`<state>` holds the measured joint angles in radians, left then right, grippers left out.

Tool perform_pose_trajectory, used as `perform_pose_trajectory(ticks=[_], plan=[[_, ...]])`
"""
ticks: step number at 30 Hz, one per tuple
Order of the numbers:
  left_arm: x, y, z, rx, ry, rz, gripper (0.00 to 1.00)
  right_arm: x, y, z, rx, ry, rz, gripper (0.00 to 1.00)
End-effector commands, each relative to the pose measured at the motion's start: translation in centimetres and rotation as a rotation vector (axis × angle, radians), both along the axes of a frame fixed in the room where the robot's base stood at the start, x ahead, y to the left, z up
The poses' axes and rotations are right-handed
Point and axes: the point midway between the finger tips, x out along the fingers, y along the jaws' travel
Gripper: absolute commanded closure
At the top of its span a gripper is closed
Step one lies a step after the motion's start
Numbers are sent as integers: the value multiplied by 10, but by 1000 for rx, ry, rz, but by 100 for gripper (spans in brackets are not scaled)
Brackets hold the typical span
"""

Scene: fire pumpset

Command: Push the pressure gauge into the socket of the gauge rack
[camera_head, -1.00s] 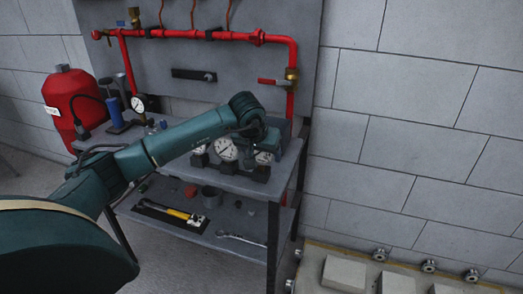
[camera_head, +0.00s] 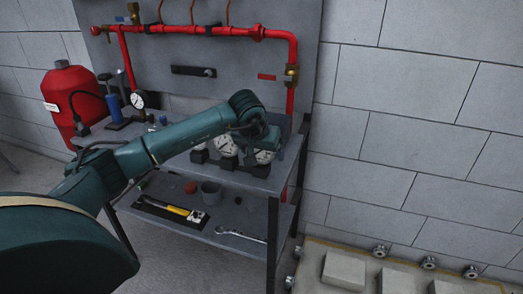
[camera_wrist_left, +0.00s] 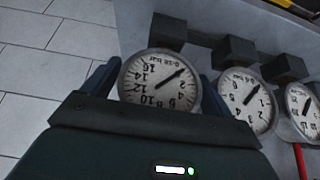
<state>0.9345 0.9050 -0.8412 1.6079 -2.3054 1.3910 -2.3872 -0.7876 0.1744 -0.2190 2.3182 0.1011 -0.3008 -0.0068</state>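The pressure gauge (camera_head: 264,157) has a round white dial and sits at the right end of the row on the bench. In the left wrist view the gauge (camera_wrist_left: 160,82) lies between the two fingers of my left gripper (camera_wrist_left: 157,88), which flank its rim closely on both sides. The gauge rack shows as dark blocks, one of them (camera_wrist_left: 168,31) right behind this gauge. Whether the stem is fully seated in the socket is hidden. My left gripper (camera_head: 266,141) points down over the gauge in the head view. My right gripper is out of view.
Two more gauges (camera_wrist_left: 246,100) (camera_wrist_left: 303,108) stand beside it in the row. Red pipework (camera_head: 210,35) runs behind. A red extinguisher (camera_head: 72,100) stands left.

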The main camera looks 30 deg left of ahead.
Motion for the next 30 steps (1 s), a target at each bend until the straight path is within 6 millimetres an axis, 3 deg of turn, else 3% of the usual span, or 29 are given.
perform_pose_trajectory(ticks=[3, 13, 30], plan=[[0, 0, 0, 0, 1, 0, 6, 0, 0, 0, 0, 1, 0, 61], [-4, 0, 7, 1, 0, 0, 6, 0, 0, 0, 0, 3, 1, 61], [-57, -14, 103, 0, -3, -1, 6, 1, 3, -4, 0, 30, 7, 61]])
